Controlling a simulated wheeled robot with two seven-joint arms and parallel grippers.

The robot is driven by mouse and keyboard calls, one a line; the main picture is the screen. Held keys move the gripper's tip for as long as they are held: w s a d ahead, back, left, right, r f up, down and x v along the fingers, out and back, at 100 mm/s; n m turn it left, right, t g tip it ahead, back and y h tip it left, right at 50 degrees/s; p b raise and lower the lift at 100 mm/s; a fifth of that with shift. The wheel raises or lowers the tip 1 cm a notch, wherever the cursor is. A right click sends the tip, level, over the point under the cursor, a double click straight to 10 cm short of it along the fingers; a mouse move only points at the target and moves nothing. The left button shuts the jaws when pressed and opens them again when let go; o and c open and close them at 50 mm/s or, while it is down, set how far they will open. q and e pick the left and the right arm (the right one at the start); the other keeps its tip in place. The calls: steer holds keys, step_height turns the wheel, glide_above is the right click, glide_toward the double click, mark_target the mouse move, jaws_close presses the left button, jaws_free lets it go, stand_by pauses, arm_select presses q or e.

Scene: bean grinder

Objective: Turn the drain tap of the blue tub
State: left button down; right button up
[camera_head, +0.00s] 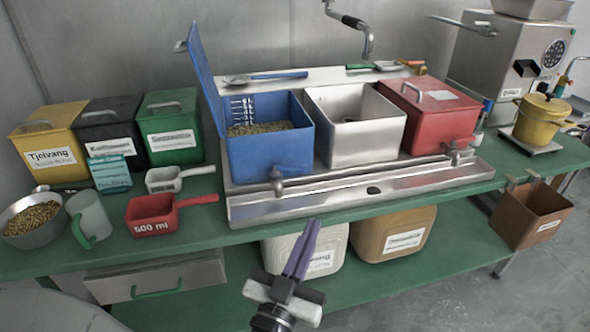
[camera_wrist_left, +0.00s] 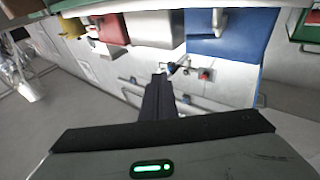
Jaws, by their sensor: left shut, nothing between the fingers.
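The blue tub (camera_head: 272,154) stands on the steel drip tray with its lid (camera_head: 207,75) raised. It holds beans, and a white scale marks its inner wall. Its metal drain tap (camera_head: 277,182) sits low on the front, over the tray. My left gripper (camera_head: 312,224) is shut and empty. In the head view it shows below and to the right of the tap, apart from it. In the left wrist view the blue tub (camera_wrist_left: 235,38) is at the upper right and the shut fingers (camera_wrist_left: 159,78) point towards the tubs. My right gripper is not in view.
A steel tub (camera_head: 352,138) and a red tub (camera_head: 440,118) stand to the right. The tray's raised front rail (camera_head: 345,180) runs beside the tap. Several lidded bins, a red scoop (camera_head: 150,215) and a jug (camera_head: 90,217) stand left. Two canisters stand on the lower shelf.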

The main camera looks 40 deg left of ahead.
arm_select(q)
steer(key=a+r+n+g+y, duration=0.1)
steer(key=a+n+g+y, duration=0.15)
steer(key=a+y, duration=0.25)
glide_toward(294, 169)
step_height(294, 169, up, 4)
steer(key=w, duration=0.2)
steer(key=shift+n, duration=0.25)
steer(key=w+a+f, duration=0.2)
steer(key=w, duration=0.1)
steer(key=shift+w+a+b, duration=0.2)
steer(key=shift+b, duration=0.15)
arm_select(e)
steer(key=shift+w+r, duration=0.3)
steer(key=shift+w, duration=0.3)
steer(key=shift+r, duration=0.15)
